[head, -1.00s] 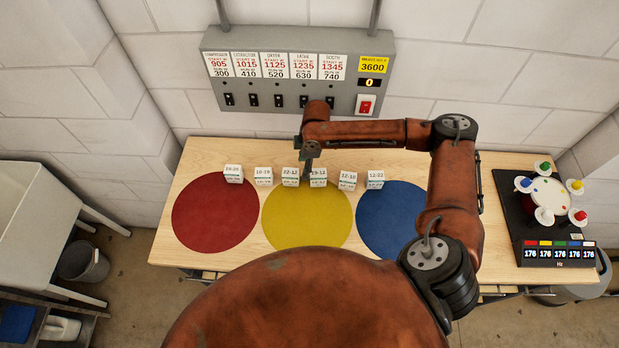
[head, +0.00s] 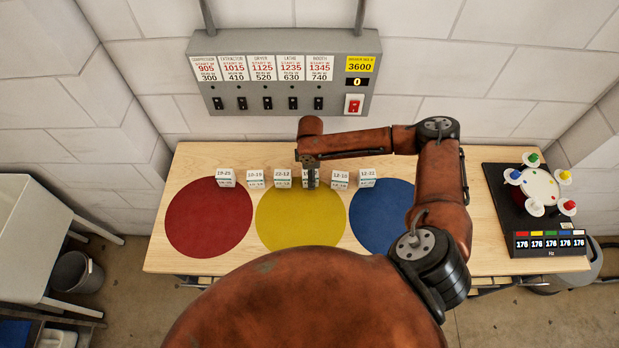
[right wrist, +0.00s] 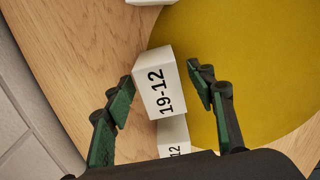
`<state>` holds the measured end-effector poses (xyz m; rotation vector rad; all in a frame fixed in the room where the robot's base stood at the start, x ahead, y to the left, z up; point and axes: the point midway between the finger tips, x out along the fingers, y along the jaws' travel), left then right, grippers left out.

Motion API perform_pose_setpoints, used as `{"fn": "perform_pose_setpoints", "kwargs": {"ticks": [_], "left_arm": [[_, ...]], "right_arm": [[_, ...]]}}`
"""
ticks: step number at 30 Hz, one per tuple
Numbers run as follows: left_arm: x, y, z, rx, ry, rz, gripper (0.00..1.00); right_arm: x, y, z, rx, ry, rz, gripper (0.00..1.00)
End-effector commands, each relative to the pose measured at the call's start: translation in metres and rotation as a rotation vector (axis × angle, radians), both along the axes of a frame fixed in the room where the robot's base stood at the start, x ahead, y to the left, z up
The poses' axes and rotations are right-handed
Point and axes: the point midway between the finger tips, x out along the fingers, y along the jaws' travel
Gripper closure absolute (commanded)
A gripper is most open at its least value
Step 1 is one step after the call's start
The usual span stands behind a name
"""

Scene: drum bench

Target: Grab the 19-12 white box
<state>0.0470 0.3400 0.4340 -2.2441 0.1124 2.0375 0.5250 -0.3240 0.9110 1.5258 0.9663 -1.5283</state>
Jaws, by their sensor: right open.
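The white 19-12 box (right wrist: 160,80) sits between the two green-padded fingers of my right gripper (right wrist: 165,85) in the right wrist view. The fingers stand apart, one on each side of the box, with gaps showing. In the head view my right gripper (head: 309,182) points down over the 19-12 box and hides most of it. The box stands in a row of white boxes near the back edge of the yellow circle (head: 300,220). My left gripper is not in view.
Neighbouring boxes are the 22-12 box (head: 283,178) to the left and the 12-10 box (head: 340,179) to the right. A red circle (head: 208,220) and a blue circle (head: 375,225) lie on the wooden table (head: 170,265). A grey switch panel (head: 230,120) is on the wall behind.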

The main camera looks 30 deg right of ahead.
Motion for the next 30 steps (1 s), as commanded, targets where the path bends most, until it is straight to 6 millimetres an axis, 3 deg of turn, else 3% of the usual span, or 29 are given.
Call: {"fn": "perform_pose_setpoints", "kwargs": {"ticks": [4, 24, 30], "left_arm": [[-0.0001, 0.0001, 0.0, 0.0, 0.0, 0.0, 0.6], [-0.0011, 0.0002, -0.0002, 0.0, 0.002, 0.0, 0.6], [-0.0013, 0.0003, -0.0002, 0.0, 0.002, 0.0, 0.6]], "right_arm": [[0.0, 0.0002, 0.0002, 0.0, 0.0, 0.0, 0.5], [0.0002, 0.0002, 0.0007, 0.001, 0.0, 0.0, 0.96], [0.0005, 0.0003, 0.001, 0.0, -0.001, 0.0, 0.97]]}}
